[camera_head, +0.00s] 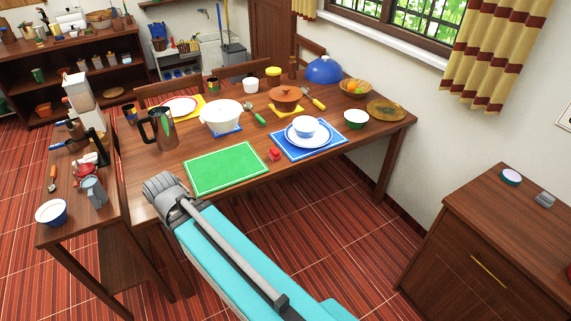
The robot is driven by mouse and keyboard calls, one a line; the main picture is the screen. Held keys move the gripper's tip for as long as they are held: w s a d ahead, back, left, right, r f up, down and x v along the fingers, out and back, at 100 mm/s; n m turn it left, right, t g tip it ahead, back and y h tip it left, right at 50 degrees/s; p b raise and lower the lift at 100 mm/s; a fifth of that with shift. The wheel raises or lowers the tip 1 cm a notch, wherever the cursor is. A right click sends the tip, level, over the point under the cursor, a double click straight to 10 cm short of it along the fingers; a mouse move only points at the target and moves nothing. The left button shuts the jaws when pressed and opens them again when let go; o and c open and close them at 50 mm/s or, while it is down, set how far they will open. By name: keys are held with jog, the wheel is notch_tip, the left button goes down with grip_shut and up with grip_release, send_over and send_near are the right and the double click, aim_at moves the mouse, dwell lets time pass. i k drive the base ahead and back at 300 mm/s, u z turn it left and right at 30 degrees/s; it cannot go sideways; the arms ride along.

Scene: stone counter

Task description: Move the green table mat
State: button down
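The green table mat (226,168) lies flat near the front edge of the wooden dining table (290,165), left of the blue mat. Nothing stands on its surface.
A blue mat (275,146) with stacked plates and bowl (306,130) is to the right. A small red object (274,154) sits between the mats.

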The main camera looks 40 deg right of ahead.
aim_at(212, 172)
jog(key=u, duration=0.05)
jog(key=k, duration=1.4)
jog(key=z, duration=1.15)
jog(key=i, duration=1.65)
jog(key=u, duration=0.05)
